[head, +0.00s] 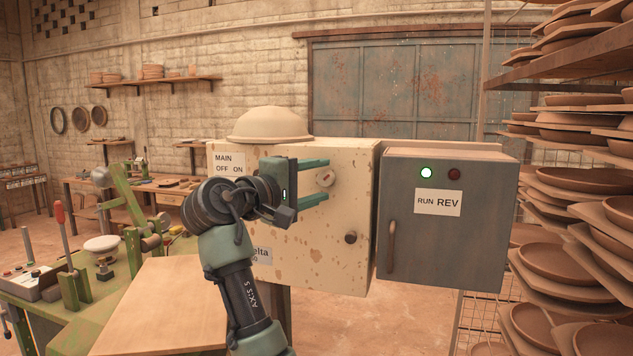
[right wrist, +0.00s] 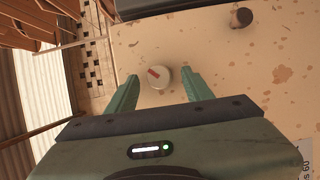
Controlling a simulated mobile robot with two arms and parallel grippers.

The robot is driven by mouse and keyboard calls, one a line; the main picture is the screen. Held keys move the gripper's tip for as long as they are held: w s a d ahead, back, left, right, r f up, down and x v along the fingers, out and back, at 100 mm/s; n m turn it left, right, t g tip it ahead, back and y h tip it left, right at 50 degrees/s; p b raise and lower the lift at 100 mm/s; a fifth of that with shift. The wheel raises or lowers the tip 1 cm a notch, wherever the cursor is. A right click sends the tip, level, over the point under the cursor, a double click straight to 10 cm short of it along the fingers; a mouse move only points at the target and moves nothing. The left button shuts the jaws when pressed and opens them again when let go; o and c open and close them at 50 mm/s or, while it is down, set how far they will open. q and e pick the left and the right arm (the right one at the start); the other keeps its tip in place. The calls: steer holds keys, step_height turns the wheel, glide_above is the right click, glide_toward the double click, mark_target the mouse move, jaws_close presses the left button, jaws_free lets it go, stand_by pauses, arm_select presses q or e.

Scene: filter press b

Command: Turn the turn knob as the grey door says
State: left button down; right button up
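The grey door (head: 447,255) bears a white sign (head: 438,203) reading "RUN REV". Above it one lamp (head: 426,173) glows green and another (head: 454,174) is dull red. A small pale turn knob with a red mark (head: 326,179) is on the spotted cream cabinet (head: 325,265); the knob also shows in the right wrist view (right wrist: 158,77). My right gripper (head: 316,180) is open, its two green fingers pointing at the cabinet with the knob between their tips. In the right wrist view gaps show between knob and fingers. My left gripper is not in view.
A dark round knob (head: 351,237) is lower on the cream cabinet. A handle (head: 391,247) is on the grey door. A "MAIN OFF ON" label (head: 229,163) is at the cabinet's upper left. Racks of clay dishes (head: 577,178) stand right; a green workbench (head: 75,318) is left.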

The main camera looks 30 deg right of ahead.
steer(key=shift+a, duration=0.3)
steer(key=b+v, duration=0.3)
steer(key=v, duration=0.4)
steer(key=shift+s+r, duration=0.1)
